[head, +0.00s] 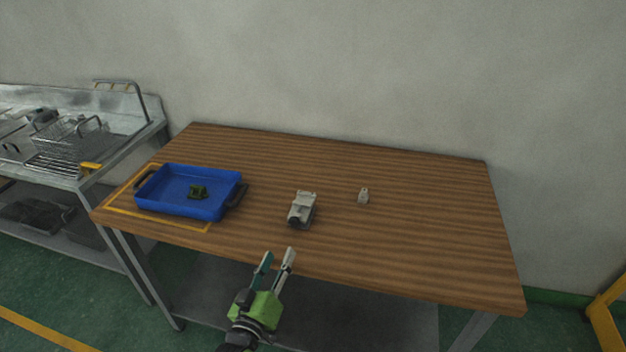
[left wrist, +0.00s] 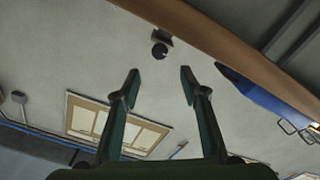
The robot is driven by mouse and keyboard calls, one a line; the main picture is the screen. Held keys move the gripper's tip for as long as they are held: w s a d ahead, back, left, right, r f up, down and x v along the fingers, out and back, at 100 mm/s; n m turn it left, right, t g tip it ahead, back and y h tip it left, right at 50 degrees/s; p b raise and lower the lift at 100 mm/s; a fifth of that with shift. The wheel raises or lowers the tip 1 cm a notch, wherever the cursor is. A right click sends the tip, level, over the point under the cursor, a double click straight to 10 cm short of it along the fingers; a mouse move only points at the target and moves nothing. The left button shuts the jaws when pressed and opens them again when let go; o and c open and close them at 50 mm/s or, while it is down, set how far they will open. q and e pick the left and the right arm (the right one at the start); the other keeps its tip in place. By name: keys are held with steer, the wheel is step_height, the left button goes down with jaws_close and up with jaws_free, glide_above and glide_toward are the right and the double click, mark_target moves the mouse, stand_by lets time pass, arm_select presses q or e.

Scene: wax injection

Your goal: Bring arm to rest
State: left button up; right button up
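My left gripper (head: 279,253) is in front of the table's near edge in the head view, fingers pointing up toward the tabletop. Its two fingers also show in the left wrist view (left wrist: 160,71), spread apart with nothing between them. It touches no object. My right gripper is in neither view.
The wooden table (head: 420,235) carries a blue tray (head: 215,207) with a small dark green part (head: 198,191) inside. A grey device (head: 302,208) and a small pale piece (head: 363,196) stand on it. The table's right side is clear.

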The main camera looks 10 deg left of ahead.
arm_select(q)
steer(key=s+f+m+g, duration=0.1)
steer(key=s+f+g, duration=0.3)
steer(key=f, duration=0.6)
steer(key=s+d+f+m+g, duration=0.1)
steer(key=s+f+m+g, duration=0.1)
steer(key=s+f, duration=0.7)
steer(key=s+f+m+g, duration=0.1)
steer(key=s+f+g, duration=0.15)
steer(key=f, duration=0.95)
steer(key=s+a+f+m+g, duration=0.1)
steer(key=s+f, duration=0.4)
steer(key=s, duration=0.6)
steer(key=s+a+f+m+g, duration=0.1)
steer(key=s+f+g, duration=0.3)
steer(key=s, duration=0.6)
steer(key=s+a+f+m+g, duration=0.2)
steer(key=s+f, duration=0.5)
steer(key=s, duration=0.4)
steer(key=shift+s+f+g+y, duration=0.3)
steer(key=shift+g, duration=0.45)
